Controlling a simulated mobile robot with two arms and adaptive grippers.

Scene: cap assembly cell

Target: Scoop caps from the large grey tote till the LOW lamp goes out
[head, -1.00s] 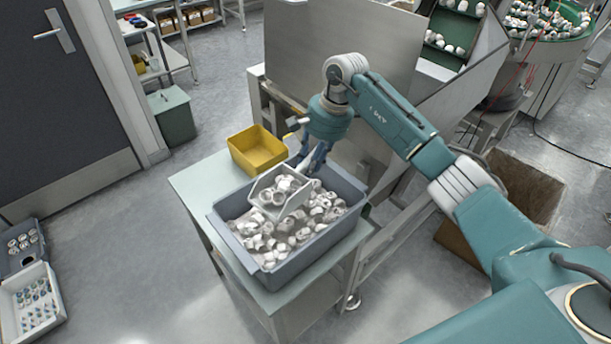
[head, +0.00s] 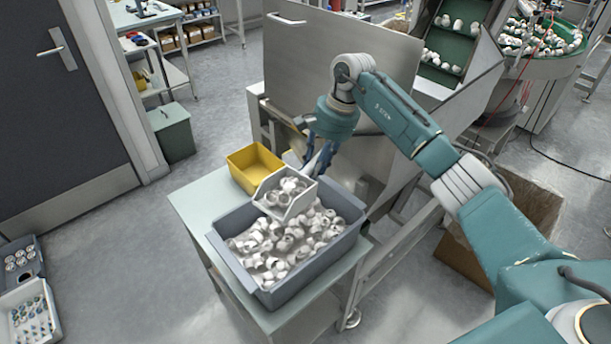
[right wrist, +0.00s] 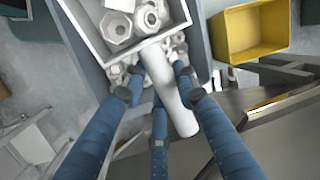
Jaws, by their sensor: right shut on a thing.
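The large grey tote (head: 240,284) stands on a small table and holds many white caps (head: 285,245). A white scoop (head: 262,196) with several caps in it is over the tote's back part. My right gripper (head: 318,168) is shut on the scoop's handle. In the right wrist view, the blue fingers of the gripper (right wrist: 158,95) close around the white handle (right wrist: 168,85), and the scoop (right wrist: 95,45) holds large white caps. The LOW lamp cannot be made out. My left gripper is not in view.
A yellow bin (head: 250,168) stands on the table (head: 190,190) behind the tote, close to the scoop. A large metal hopper (head: 340,60) rises behind my right gripper. An open cardboard box (head: 470,255) is on the floor at right.

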